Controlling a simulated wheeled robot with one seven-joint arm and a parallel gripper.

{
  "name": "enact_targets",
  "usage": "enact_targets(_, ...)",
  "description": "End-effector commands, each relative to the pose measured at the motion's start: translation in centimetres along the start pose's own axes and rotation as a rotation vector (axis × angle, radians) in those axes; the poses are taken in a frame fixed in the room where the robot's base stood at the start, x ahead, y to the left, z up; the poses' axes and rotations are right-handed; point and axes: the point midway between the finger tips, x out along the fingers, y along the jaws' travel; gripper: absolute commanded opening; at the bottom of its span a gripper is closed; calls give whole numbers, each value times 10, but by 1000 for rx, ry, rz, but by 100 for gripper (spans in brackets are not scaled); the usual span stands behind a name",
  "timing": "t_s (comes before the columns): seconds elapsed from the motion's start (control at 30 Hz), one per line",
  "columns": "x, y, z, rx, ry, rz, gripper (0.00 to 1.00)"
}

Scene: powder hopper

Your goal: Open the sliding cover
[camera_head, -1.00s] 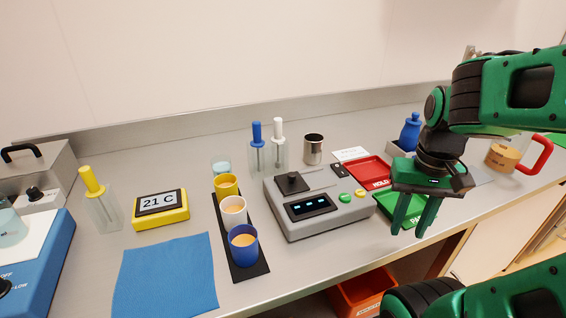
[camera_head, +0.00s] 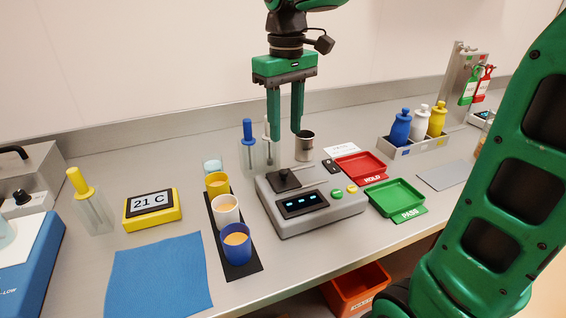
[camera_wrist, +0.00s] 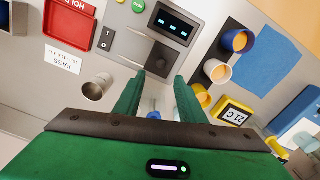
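A grey box-shaped device (camera_head: 318,213) with a blue-lit display stands mid-bench. On its top is a small black square plate with a knob (camera_head: 286,179), which looks like the sliding cover; whether an opening shows beside it I cannot tell. The knob plate also shows in the wrist view (camera_wrist: 157,60), between my fingertips. My gripper (camera_head: 285,138) is open and empty, fingers pointing down, above the plate and apart from it. The wrist view shows both fingers (camera_wrist: 158,82) spread.
A steel cup (camera_head: 305,147) and clear bottles with blue and white tops stand behind the device. Three filled cups (camera_head: 226,209) stand on a black strip at its left. A red tray (camera_head: 360,167) and a green tray (camera_head: 396,196) lie at its right.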

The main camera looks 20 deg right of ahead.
Motion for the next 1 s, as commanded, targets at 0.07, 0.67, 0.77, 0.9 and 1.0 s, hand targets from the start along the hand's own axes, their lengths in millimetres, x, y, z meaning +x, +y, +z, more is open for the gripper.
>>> enact_targets(0.07,3,-4,-3,-14,-2,-1,37)
enact_targets(0.67,93,-2,-2,-11,-2,-1,37)
enact_targets(0.77,101,-2,-2,-11,-2,-1,37)
enact_targets(0.9,106,-2,-2,-11,0,-1,37)
enact_targets(1.0,106,-2,-2,-11,0,-1,37)
